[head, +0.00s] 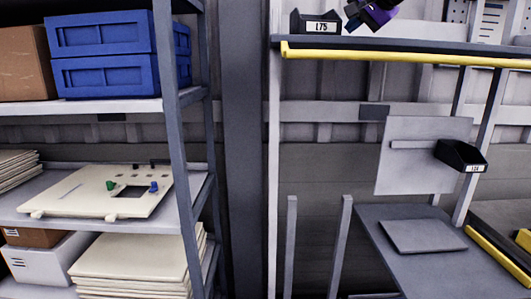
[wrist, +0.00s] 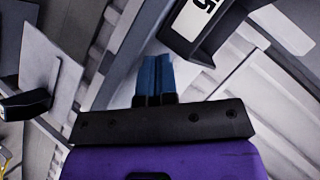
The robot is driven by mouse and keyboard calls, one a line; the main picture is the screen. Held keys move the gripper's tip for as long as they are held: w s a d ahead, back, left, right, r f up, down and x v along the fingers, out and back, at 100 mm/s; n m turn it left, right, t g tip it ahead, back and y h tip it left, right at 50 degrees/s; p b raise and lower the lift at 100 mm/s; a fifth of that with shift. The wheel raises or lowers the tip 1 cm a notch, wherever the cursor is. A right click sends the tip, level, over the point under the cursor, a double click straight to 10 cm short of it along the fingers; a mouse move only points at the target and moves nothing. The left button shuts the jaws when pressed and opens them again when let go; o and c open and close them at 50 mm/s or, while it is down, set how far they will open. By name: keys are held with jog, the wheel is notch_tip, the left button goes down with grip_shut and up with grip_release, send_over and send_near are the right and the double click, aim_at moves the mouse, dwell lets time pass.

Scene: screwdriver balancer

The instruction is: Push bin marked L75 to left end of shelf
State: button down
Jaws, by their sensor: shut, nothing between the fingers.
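The black bin marked L75 (head: 316,27) stands upright near the left end of the upper shelf (head: 400,43), with a short stretch of shelf to its left. Part of it, with its white label, shows at the top of the wrist view (wrist: 207,28). My purple gripper (head: 353,15) is just right of the bin in the head view. Its blue fingers are together and empty in the wrist view (wrist: 154,80). A small gap seems to separate the fingers from the bin; I cannot tell their depth.
A yellow rail (head: 400,56) runs along the shelf's front edge. Another black bin (head: 461,155) hangs on a grey panel (head: 415,180) below. A grey rack with blue crates (head: 105,75) stands at the left. The shelf right of my gripper looks clear.

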jog(key=shift+w+a, duration=0.7)
jog(key=shift+w, duration=0.1)
jog(key=shift+s+d+r, duration=1)
jog(key=shift+s+d, duration=0.05)
jog(key=shift+s, duration=0.15)
